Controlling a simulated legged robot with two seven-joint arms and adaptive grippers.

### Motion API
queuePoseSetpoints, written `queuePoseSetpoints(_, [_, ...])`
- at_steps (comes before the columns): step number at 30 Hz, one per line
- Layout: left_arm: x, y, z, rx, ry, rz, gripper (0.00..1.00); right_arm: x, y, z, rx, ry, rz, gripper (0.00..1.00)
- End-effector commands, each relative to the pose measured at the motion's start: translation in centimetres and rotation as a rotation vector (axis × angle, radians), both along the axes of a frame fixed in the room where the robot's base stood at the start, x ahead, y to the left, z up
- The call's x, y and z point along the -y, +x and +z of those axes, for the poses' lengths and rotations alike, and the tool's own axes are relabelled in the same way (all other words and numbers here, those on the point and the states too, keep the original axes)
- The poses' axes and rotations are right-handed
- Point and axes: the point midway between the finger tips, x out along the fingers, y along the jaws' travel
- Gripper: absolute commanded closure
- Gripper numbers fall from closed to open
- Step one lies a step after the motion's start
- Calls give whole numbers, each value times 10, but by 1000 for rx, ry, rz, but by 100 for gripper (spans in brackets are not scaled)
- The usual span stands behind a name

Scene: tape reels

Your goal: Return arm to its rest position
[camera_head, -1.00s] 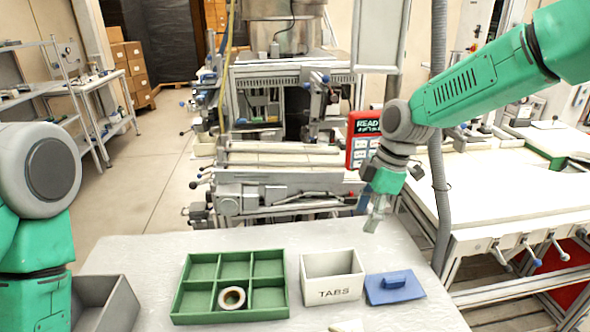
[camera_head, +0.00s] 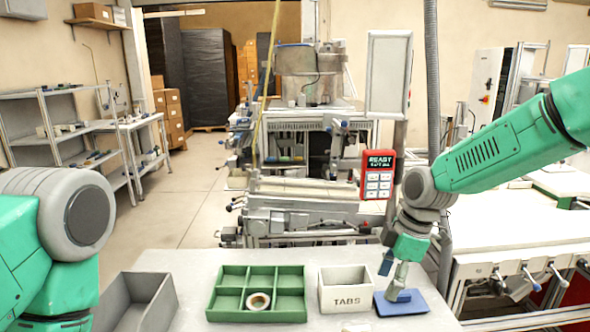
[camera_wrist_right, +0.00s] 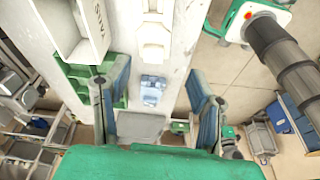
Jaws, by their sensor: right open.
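My right gripper (camera_head: 393,280) points down over the right end of the table in the head view. Its tips overlap the blue lid (camera_head: 418,306) in the picture; I cannot tell whether they touch it. In the right wrist view its two fingers (camera_wrist_right: 153,108) are wide apart with nothing between them. My left arm shows at the left edge of the head view, but its gripper is out of view. A tape reel (camera_head: 258,301) lies in the front middle compartment of the green tray (camera_head: 213,303). The white TABS box (camera_head: 346,298) stands between the tray and the lid.
A grey bin (camera_head: 150,300) stands at the table's left end. A red handheld panel (camera_head: 377,174) is behind the table, left of my right forearm. The grey table (camera_head: 215,260) has bare surface behind the tray. A grey hose (camera_head: 433,90) hangs close to my right wrist.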

Motion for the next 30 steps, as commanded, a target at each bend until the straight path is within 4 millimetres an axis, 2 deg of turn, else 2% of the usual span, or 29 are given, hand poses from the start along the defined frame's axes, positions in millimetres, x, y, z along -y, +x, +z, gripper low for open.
queuePoseSetpoints(3, [-1, 1, 0, 1, 1, 2, 100, -3, -8, -24, -21, -1, -54, 51])
queuePoseSetpoints(8, [-1, 1, 0, 2, 1, 2, 100, 3, -29, -61, -51, 7, -156, 51])
queuePoseSetpoints(11, [-1, 1, 0, 1, 1, 2, 100, 7, -48, -87, -74, 11, -241, 51])
queuePoseSetpoints(16, [0, 0, 0, 0, 1, 1, 100, 15, -93, -144, -129, 7, -436, 51])
queuePoseSetpoints(17, [0, 0, 0, 0, 1, 1, 100, 16, -105, -155, -142, 3, -480, 51])
queuePoseSetpoints(20, [0, 0, 0, 0, 0, 1, 100, 23, -156, -196, -189, -22, -668, 51])
queuePoseSetpoints(21, [0, 0, 0, 0, 0, 1, 100, 27, -180, -211, -206, -35, -756, 51])
queuePoseSetpoints(24, [0, 0, 0, 1, 1, 1, 100, 41, -238, -237, -231, -70, -968, 51])
queuePoseSetpoints(27, [0, 0, 0, 1, 1, 1, 100, 56, -288, -248, -236, -105, -1149, 51])
queuePoseSetpoints(30, [-1, 0, 0, 1, 1, 2, 100, 72, -332, -251, -232, -138, -1310, 51])
